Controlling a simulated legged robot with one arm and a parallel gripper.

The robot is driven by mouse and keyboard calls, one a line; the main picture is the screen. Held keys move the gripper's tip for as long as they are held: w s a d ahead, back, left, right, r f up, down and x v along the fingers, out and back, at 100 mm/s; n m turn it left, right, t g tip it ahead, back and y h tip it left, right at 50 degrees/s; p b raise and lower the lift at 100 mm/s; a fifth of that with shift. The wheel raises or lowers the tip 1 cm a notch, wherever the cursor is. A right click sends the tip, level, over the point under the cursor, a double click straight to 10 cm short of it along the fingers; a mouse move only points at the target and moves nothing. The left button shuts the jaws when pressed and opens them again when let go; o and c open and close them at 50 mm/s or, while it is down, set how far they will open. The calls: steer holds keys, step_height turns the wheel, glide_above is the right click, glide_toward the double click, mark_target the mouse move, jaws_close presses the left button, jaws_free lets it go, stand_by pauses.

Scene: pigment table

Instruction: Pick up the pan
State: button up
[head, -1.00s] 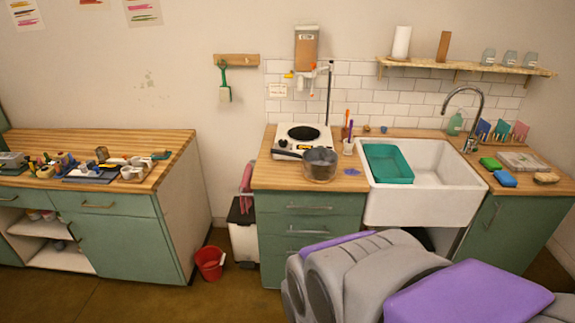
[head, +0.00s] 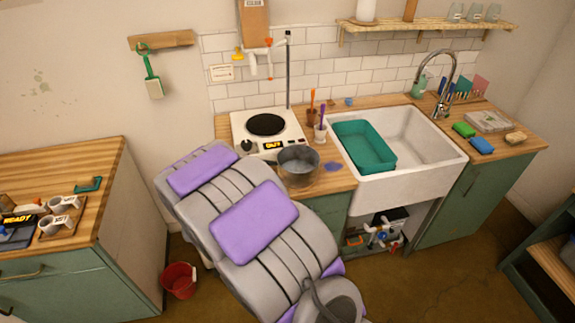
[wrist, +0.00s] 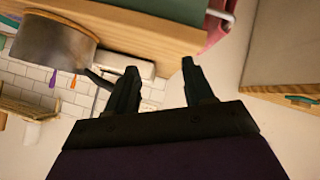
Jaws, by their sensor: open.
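The pan (head: 299,165) is a grey metal pot on the wooden counter, in front of the white hot plate (head: 266,128) in the head view. Its handle is hidden behind my arm there. In the wrist view the pan (wrist: 52,42) shows at the upper left, tilted with the camera, and its dark handle (wrist: 98,78) points toward the fingers. My gripper (wrist: 158,75) is open and empty, with the handle just left of the left finger. I cannot tell how far apart they are in depth. In the head view my arm hides the gripper.
A white sink (head: 425,155) with a teal tub (head: 362,148) stands right of the pan. Cups with brushes (head: 320,132) stand behind the pan. A red bucket (head: 179,281) is on the floor. A second counter (head: 100,165) stands at the left, with floor between.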

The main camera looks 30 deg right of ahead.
steer(key=d+n+t+h, duration=0.1)
steer(key=d+h, duration=0.2)
steer(key=d, duration=0.1)
steer(key=n+t+h, duration=0.3)
steer(key=h, duration=0.2)
glide_toward(278, 167)
steer(key=w+d, duration=0.1)
steer(key=w, duration=0.1)
steer(key=w+d+r, duration=0.1)
steer(key=w, duration=0.1)
steer(key=w+d, duration=0.1)
steer(key=w, duration=0.1)
steer(key=shift+r, duration=0.25)
steer(key=shift+b+x, duration=0.65)
steer(key=shift+x, duration=1.95)
steer(key=shift+f, duration=0.2)
steer(key=shift+s, duration=0.1)
jaws_close()
steer(key=shift+f, duration=0.1)
